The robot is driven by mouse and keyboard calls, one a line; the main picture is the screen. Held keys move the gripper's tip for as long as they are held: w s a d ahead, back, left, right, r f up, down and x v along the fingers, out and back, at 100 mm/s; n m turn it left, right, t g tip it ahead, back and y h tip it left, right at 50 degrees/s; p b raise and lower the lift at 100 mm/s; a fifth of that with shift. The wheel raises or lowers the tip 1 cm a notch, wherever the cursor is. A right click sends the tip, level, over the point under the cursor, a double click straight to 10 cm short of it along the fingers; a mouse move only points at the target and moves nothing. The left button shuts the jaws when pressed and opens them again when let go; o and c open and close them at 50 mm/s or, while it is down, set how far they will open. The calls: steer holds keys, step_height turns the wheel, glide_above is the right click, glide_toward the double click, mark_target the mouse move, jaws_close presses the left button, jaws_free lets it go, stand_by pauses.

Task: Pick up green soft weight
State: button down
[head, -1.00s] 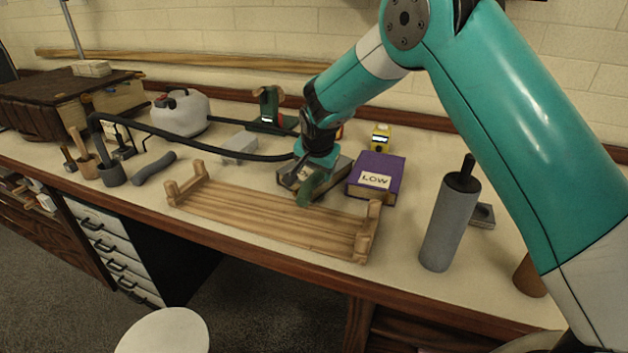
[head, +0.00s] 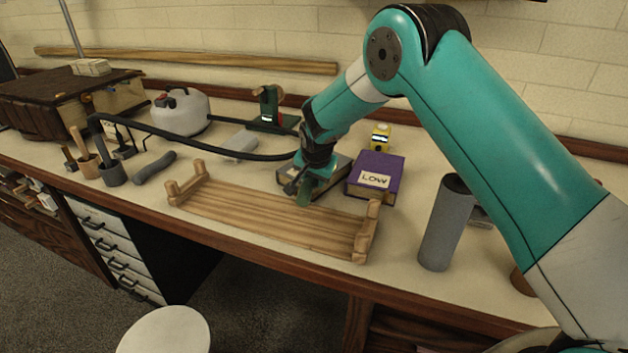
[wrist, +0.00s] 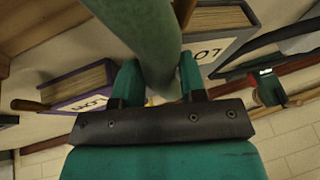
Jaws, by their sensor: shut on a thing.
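The green soft weight (wrist: 150,45) is a smooth, rounded green roll. In the wrist view it lies between the two teal fingers of my gripper (wrist: 158,85) and runs out past the top edge. My gripper (head: 308,188) is shut on it. In the head view the weight (head: 303,196) shows only as a small green end below the gripper, over the back edge of the slatted wooden rack (head: 260,222). The rest of it is hidden by the gripper. I cannot tell how far above the rack it is.
A purple book labelled LOW (head: 376,172) lies right of the gripper, with a grey book (head: 337,178) behind the gripper. A grey cylinder (head: 442,225) stands at right. A grey roll (head: 154,167) lies left of the rack. A black hose (head: 210,148) runs behind.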

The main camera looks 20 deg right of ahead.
step_height(320, 180, up, 21)
steer(key=f, duration=0.6)
steer(key=f+g+p, duration=0.1)
steer(key=f, duration=0.6)
steer(key=f+g+h+p, duration=0.1)
steer(key=f, duration=0.6)
steer(key=shift+w+a+n, duration=0.15)
steer(key=shift+a+n, duration=0.15)
steer(key=shift+a, duration=0.05)
steer(key=shift+f, duration=0.25)
steer(key=c, duration=0.7)
jaws_free()
